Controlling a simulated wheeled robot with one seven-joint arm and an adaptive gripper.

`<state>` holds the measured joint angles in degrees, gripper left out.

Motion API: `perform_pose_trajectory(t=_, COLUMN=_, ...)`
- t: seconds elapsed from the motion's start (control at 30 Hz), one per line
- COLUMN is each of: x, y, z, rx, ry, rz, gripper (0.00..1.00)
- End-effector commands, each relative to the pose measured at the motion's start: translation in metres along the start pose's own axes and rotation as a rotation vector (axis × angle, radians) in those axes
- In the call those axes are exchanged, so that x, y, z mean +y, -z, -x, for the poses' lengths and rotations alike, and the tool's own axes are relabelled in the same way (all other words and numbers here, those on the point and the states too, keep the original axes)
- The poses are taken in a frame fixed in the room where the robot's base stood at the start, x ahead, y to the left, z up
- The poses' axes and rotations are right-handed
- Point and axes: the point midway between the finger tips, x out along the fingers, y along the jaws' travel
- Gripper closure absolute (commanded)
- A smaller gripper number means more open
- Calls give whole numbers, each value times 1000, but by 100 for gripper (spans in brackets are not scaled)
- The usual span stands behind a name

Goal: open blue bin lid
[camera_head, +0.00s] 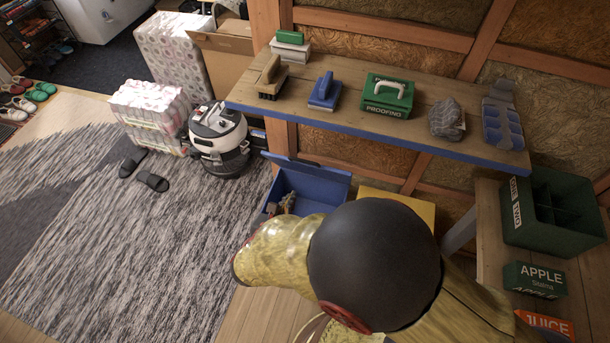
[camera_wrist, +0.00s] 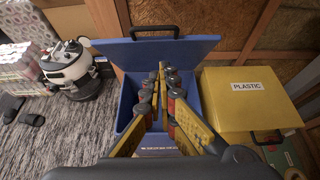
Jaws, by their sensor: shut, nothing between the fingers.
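The blue bin (camera_head: 302,187) stands on the floor beneath the workbench's edge. In the wrist view its blue front and side walls (camera_wrist: 126,103) show around my fingers. Its blue lid (camera_wrist: 190,50) is raised and leans back behind the opening, with a dark handle (camera_wrist: 154,30) along its top edge. The raised lid also shows in the head view (camera_head: 318,178). My gripper (camera_wrist: 163,73) is shut and empty, its yellow fingers over the bin's opening, in front of the lid. Whether the fingertips touch the lid cannot be told. My arm hides part of the bin in the head view.
A yellow bin (camera_wrist: 240,112) labelled PLASTIC stands right beside the blue one, its lid down. A vacuum cleaner (camera_head: 217,138) stands to the left. The workbench (camera_head: 345,108) with brushes and boxes overhangs behind. The rug (camera_head: 130,235) at left is mostly clear.

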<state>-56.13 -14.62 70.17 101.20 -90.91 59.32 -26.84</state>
Motion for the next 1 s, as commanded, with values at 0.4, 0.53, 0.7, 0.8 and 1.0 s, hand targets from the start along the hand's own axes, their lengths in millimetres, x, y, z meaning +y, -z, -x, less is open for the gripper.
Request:
perform_pose_trajectory(t=0.4, x=-2, y=3, z=-62, rx=2, ry=5, rz=-10, gripper=100)
perform_pose_trajectory(t=0.53, x=-2, y=4, z=-87, rx=2, ry=5, rz=-10, gripper=100)
perform_pose_trajectory(t=0.7, x=-1, y=-8, z=-112, rx=1, ry=3, rz=-13, gripper=100)
perform_pose_trajectory(t=0.8, x=-1, y=-17, z=-120, rx=2, ry=2, rz=-10, gripper=100)
perform_pose_trajectory(t=1.0, x=-1, y=-26, z=-127, rx=2, ry=1, rz=-7, gripper=100)
